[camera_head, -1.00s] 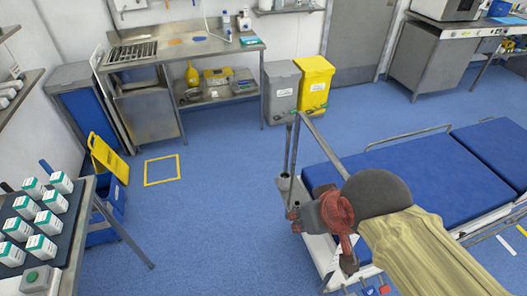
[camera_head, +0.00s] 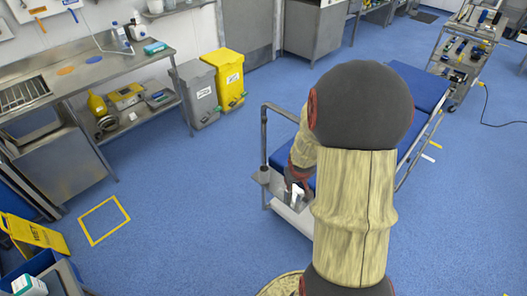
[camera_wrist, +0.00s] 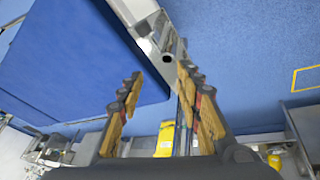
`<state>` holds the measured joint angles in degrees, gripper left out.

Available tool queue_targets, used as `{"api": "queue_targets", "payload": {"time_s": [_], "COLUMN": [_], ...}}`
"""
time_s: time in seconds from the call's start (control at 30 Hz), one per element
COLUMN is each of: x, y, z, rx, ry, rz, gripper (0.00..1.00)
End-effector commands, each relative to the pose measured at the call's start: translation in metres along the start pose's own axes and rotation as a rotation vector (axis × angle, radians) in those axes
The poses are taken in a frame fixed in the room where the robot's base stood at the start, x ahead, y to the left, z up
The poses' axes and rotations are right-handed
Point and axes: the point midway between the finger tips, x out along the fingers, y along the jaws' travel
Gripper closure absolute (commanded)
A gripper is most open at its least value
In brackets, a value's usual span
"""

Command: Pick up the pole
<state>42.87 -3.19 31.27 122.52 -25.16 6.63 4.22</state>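A slim grey metal pole (camera_head: 264,138) stands upright at the near left corner of the blue-topped operating table (camera_head: 411,85), joined at its top to a bent rail. In the wrist view, metal bars with a dark round opening (camera_wrist: 167,58) show just past my fingertips; I cannot tell which of them is the pole. My gripper (camera_wrist: 161,76) has its two wooden-looking fingers spread, with a clear gap between them. In the head view, my gripper (camera_head: 296,185) is low beside the table's end, partly hidden by my arm. No held object shows between the fingers.
A grey bin (camera_head: 196,95) and a yellow bin (camera_head: 227,78) stand by the wall. A steel bench (camera_head: 110,70) is at the left. A yellow floor square (camera_head: 104,221) and open blue floor lie left of the table. A wheeled trolley (camera_head: 462,50) stands at the far right.

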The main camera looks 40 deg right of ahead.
Motion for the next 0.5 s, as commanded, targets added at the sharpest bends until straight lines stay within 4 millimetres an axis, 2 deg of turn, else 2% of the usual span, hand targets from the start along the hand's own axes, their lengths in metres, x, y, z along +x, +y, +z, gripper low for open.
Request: {"api": "queue_targets", "payload": {"time_s": [0.03,0.1,0.2,0.33,0.5], "x": [0.029,0.058,0.083,0.087,0.065], "y": [0.009,0.012,0.007,-0.01,-0.032], "z": [-0.002,-0.015,-0.04,-0.076,-0.115], "rx": [-0.003,-0.015,-0.036,-0.059,-0.076], "ry": [0.043,0.137,0.291,0.499,0.712], "rz": [-0.012,-0.039,-0.094,-0.184,-0.285], "gripper": [0.65,0.65,0.65,0.65,0.65]}}
